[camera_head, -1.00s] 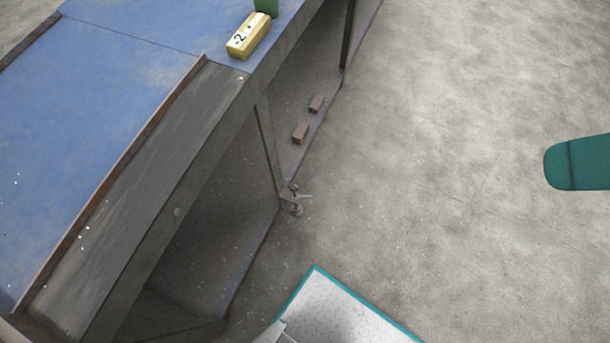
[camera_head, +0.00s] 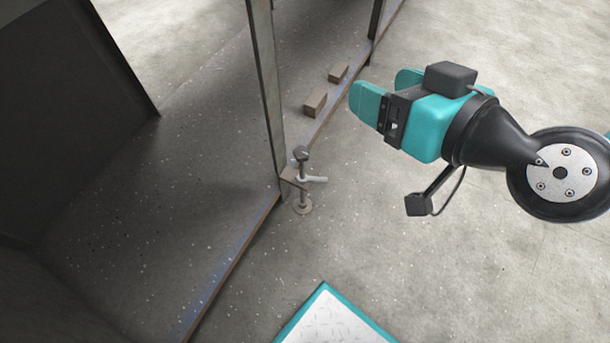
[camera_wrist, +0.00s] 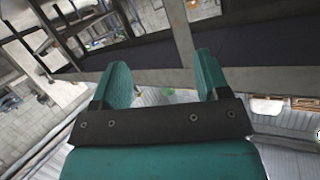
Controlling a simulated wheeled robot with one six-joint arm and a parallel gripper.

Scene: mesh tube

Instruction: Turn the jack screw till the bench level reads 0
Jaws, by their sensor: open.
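The jack screw (camera_head: 302,180) stands at the foot of the bench's upright leg (camera_head: 268,95) in the head view. It has a dark knob on top, a pale crossbar handle and a round foot on the floor. My gripper (camera_head: 382,88) is open and empty, up and to the right of the jack screw and apart from it. In the wrist view its two teal fingers (camera_wrist: 163,85) are spread with nothing between them. The bench level is out of view now, so its reading cannot be seen.
Two brown blocks (camera_head: 315,102) (camera_head: 339,73) lie on the bench's lower shelf (camera_head: 190,160), behind the jack screw. A white plate with teal edging (camera_head: 335,322) is at the bottom. Concrete floor (camera_head: 480,270) to the right is clear.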

